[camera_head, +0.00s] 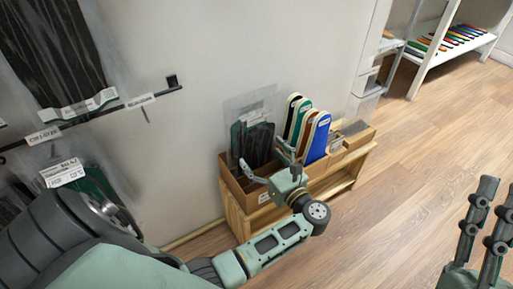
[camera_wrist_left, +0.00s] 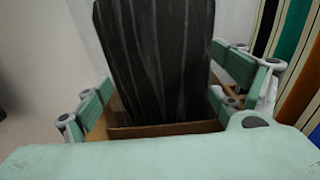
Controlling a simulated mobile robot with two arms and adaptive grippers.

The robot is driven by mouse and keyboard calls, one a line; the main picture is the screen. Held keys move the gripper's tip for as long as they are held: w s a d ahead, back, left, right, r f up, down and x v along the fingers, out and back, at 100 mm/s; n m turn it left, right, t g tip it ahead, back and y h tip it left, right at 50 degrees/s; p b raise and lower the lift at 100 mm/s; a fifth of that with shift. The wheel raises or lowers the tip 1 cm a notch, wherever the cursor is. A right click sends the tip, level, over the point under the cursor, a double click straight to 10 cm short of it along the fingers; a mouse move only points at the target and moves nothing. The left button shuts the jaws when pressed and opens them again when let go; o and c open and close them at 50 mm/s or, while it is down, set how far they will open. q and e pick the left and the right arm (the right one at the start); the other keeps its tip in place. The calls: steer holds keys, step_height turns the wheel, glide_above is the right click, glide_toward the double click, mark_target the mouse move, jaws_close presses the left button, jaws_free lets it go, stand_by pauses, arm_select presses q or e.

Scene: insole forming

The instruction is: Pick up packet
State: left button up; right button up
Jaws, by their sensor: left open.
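A clear packet with dark, ribbed contents (camera_head: 257,140) stands upright in the left end of a cardboard box on a low wooden shelf. It fills the middle of the left wrist view (camera_wrist_left: 155,60). My left gripper (camera_head: 263,157) is open in front of the packet. In the left wrist view its fingers (camera_wrist_left: 160,95) are spread to either side of the packet's lower part, and I see no clear grip on it. The packet's bottom is hidden by the box front. My right gripper (camera_head: 486,215) is at the lower right, open and empty, far from the box.
Coloured insoles (camera_head: 318,138) stand in the box right of the packet. More packets (camera_head: 55,50) hang on a wall rod (camera_head: 150,98) at the left. A white rack (camera_head: 450,45) is at the back right. The wooden floor (camera_head: 420,140) is clear.

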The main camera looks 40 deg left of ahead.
arm_select(q)
steer(key=c, duration=1.3)
steer(key=shift+r, duration=0.1)
